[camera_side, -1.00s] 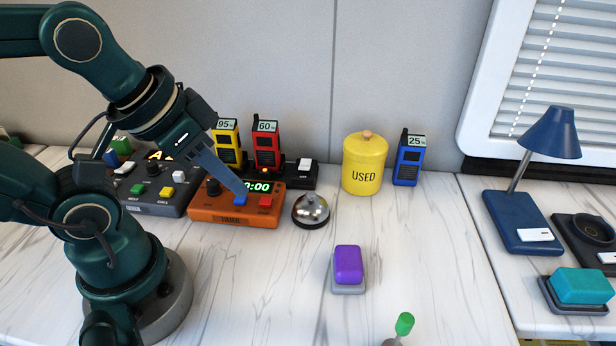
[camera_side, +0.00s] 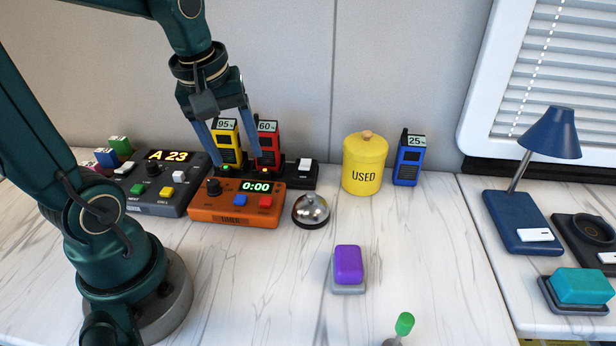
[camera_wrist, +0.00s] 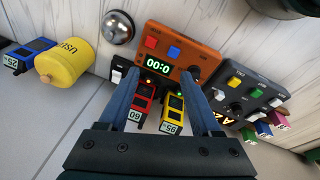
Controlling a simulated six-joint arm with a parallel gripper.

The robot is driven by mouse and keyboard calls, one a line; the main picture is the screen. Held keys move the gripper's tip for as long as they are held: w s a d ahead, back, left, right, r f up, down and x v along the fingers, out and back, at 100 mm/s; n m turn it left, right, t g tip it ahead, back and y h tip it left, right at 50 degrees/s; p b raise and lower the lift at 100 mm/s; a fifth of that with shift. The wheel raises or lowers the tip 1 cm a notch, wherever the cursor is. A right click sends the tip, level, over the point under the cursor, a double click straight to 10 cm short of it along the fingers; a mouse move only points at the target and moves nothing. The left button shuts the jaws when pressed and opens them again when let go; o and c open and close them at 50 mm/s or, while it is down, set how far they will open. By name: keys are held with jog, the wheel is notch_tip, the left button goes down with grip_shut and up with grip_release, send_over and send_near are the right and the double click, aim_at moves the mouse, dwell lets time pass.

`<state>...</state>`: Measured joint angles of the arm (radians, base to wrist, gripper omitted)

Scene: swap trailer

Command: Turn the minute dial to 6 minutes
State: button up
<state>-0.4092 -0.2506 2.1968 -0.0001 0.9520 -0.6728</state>
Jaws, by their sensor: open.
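The orange timer box (camera_side: 222,214) stands on the table with a green display reading 0:00 (camera_side: 256,187). A black dial (camera_side: 214,187) sits at its upper left, with a blue button (camera_side: 240,201) and a red button (camera_side: 265,202) on its face. In the wrist view the timer (camera_wrist: 183,38) is upside down, its dial (camera_wrist: 192,73) near the right finger. My gripper (camera_side: 234,160) is open and empty, pointing down above and behind the timer, with its fingers in front of the yellow and red radios in the side view.
A yellow radio (camera_side: 224,151) and a red radio (camera_side: 267,146) stand behind the timer in a black charger (camera_side: 297,181). A dark ticket console (camera_side: 150,207) stands left, reading A 23. A bell (camera_side: 311,211) and yellow USED canister (camera_side: 364,168) stand right.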

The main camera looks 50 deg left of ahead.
aim_at(212, 182)
jog(key=a+f+n, duration=0.1)
jog(key=a, duration=0.1)
jog(key=s+a+f+n+g, duration=0.1)
jog(key=a+f+n, duration=0.1)
jog(key=a, duration=0.1)
jog(key=a+f+n+g, duration=0.1)
jog(key=a+n, duration=0.1)
jog(key=shift+s+a+f+h, duration=0.3)
jog(key=shift+a+f+h, duration=0.1)
jog(key=shift+s+a+f+n+g, duration=0.2)
jog(key=shift+s+n+g, duration=0.05)
jog(key=shift+n+g, duration=0.05)
jog(key=shift+f, duration=2.55)
jog(key=shift+c, duration=0.3)
grip_shut()
